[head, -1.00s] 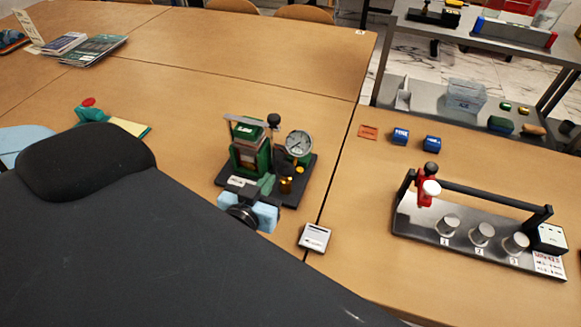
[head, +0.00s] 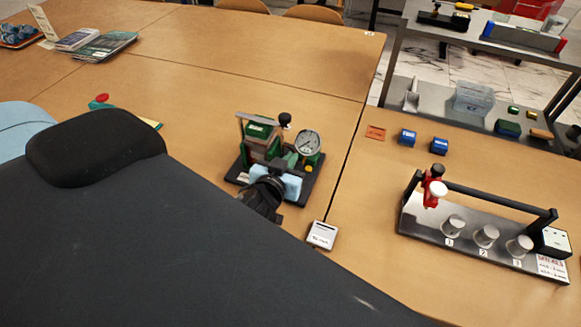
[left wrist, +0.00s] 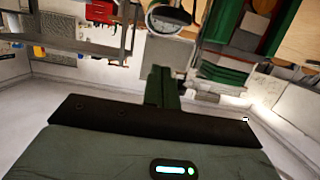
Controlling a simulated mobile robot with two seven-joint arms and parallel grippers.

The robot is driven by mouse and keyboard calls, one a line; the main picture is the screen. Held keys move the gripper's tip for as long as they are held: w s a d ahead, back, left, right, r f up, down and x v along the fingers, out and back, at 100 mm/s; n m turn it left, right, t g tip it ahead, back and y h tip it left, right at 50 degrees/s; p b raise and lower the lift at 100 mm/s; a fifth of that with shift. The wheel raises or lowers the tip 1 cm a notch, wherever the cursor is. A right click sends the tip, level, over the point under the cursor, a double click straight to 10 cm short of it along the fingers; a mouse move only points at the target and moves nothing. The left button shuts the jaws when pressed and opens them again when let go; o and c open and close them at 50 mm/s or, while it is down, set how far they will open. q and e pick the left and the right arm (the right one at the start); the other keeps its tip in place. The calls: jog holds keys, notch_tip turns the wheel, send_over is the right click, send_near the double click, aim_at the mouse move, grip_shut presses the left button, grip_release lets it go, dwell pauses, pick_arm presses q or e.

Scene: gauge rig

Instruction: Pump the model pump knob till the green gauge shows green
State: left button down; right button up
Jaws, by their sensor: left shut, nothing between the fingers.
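The green model pump (head: 258,131) stands on a dark base plate in the middle of the head view. A black ball knob (head: 285,119) sticks up at its back. Beside it is a round, pale-faced gauge (head: 307,142) with a green body; its reading is too small to tell. My left gripper (head: 289,161) is shut and empty, in front of the pump and below the gauge, hiding part of the rig. I cannot tell whether it touches anything. The left wrist view shows the closed dark green fingers (left wrist: 162,85) and a round gauge (left wrist: 170,15). My right gripper is out of view.
A small white labelled box (head: 322,235) lies in front of the rig. A metal rack with several cylinders (head: 486,236) stands at right.

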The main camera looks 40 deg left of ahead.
pick_arm(q)
jog(key=shift+x, duration=0.85)
notch_tip(320, 180, down, 3)
jog(key=shift+r, duration=0.15)
jog(key=shift+f, duration=0.7)
